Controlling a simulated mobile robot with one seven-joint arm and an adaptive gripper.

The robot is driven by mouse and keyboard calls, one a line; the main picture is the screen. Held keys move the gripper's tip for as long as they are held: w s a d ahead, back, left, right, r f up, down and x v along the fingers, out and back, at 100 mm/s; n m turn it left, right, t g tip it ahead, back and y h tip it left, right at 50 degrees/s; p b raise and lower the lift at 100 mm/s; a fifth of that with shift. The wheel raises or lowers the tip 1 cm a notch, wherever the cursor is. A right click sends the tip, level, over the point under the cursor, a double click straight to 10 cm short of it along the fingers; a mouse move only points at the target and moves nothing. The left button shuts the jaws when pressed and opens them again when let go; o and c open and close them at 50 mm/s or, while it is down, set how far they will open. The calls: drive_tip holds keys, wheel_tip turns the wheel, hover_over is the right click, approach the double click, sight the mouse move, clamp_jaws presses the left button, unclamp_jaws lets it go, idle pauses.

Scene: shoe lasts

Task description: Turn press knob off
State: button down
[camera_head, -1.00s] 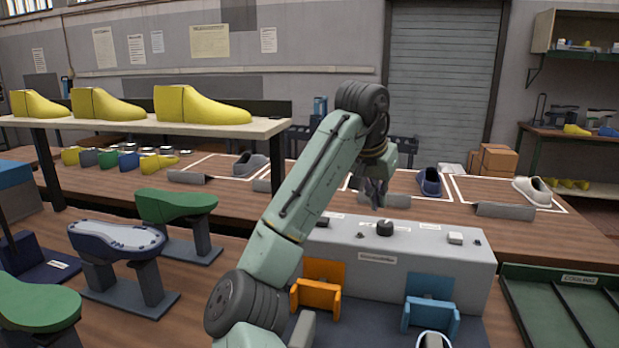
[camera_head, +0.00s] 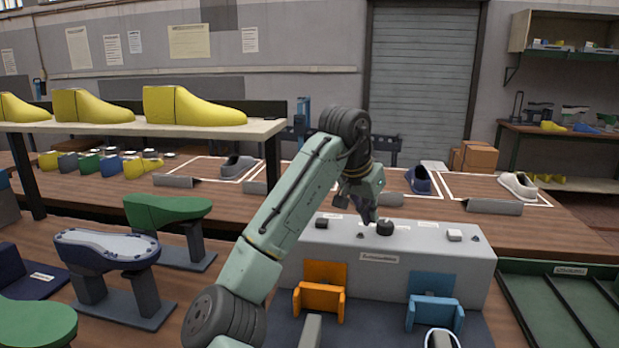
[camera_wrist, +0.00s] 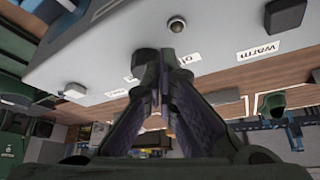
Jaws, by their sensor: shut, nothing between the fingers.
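The press knob (camera_head: 384,228) is a short black dial on top of a grey control box (camera_head: 440,262). My gripper (camera_head: 368,217) is shut and empty, pointing down just left of the knob in the head view. In the wrist view the knob (camera_wrist: 145,60) is a dark round shape right by the fingertips (camera_wrist: 158,72), partly covered by them. I cannot tell whether they touch it. A label, partly hidden, shows beside the knob, and a "warm" label (camera_wrist: 258,50) lies farther right.
The box top also carries a black switch (camera_head: 322,223), a small dark dome (camera_head: 361,235) and a white button (camera_head: 455,235). Orange (camera_head: 318,300) and blue (camera_head: 434,312) holders stand in front. A shelf of yellow lasts (camera_head: 195,106) is at left.

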sight(385, 227)
drive_tip(key=shift+f, duration=1.25)
drive_tip(key=shift+w+d, duration=0.1)
drive_tip(key=shift+d, duration=0.25)
drive_tip(key=shift+d+r, duration=0.1)
drive_tip(key=shift+s+d, duration=0.4)
drive_tip(key=shift+s, duration=0.2)
drive_tip(key=shift+s+d, duration=0.25)
drive_tip(key=shift+d, duration=0.3)
drive_tip(key=shift+s, duration=0.15)
